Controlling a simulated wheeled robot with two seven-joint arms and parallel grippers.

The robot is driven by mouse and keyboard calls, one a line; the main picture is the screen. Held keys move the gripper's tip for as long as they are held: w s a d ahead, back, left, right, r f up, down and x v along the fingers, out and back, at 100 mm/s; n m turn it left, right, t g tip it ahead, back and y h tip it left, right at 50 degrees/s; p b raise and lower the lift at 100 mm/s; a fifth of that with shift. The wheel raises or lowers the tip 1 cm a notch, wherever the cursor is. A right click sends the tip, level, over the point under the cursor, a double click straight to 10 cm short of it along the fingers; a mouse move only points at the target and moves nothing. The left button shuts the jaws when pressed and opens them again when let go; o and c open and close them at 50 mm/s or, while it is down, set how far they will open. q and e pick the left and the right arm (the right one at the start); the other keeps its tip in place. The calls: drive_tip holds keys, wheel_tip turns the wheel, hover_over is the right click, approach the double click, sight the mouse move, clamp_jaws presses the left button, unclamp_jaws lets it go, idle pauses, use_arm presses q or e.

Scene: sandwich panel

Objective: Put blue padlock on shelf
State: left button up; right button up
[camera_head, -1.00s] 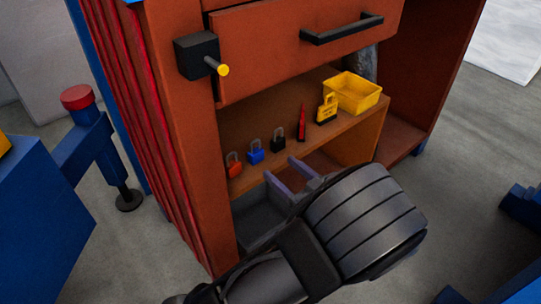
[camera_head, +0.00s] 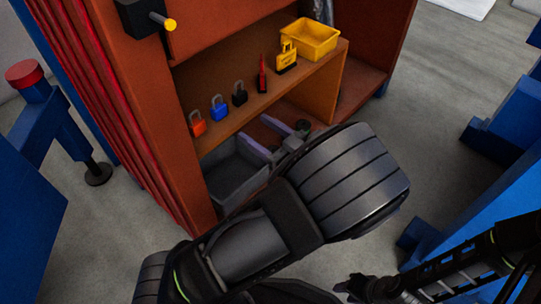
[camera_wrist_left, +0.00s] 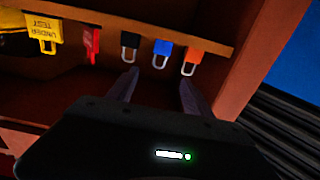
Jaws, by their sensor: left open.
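The blue padlock (camera_head: 219,112) stands on the cabinet shelf (camera_head: 275,100), shackle up, between an orange padlock (camera_head: 197,127) and a black padlock (camera_head: 239,97). The wrist view shows the blue padlock (camera_wrist_left: 161,50) inverted, between the same two. My left gripper (camera_head: 262,139) is open and empty, its fingers apart, below the padlocks in the head view. In the left wrist view the left gripper (camera_wrist_left: 158,82) has its fingertips on either side of the blue padlock in the picture, not touching it. My right gripper (camera_head: 357,288) is dark at the lower right; its jaws are unclear.
A red item (camera_head: 262,75), a yellow tag lock (camera_head: 287,58) and a yellow bin (camera_head: 310,39) also stand on the shelf. A grey bin (camera_head: 238,178) lies below. The cabinet's left post (camera_head: 165,120) borders the shelf opening. Floor at the right is partly clear.

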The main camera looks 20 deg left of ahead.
use_arm(q)
wheel_tip(320, 180, down, 24)
drive_tip(key=w+m+t+h, duration=0.2)
drive_tip(key=m+h, duration=0.6)
drive_tip(key=h, duration=0.2)
drive_tip(key=s+d+f+m+g+h, duration=0.2)
drive_tip(key=s+d+f+g+h, duration=0.1)
drive_tip(key=s+d+f+h, duration=0.45)
drive_tip(key=s+d+f+m+g+h, duration=0.2)
drive_tip(key=s+d+g+h, duration=0.1)
drive_tip(key=s+d, duration=0.6)
drive_tip(key=shift+s+d+m+h, duration=0.3)
drive_tip(key=shift+s+d+h, duration=0.1)
drive_tip(key=shift+s, duration=0.55)
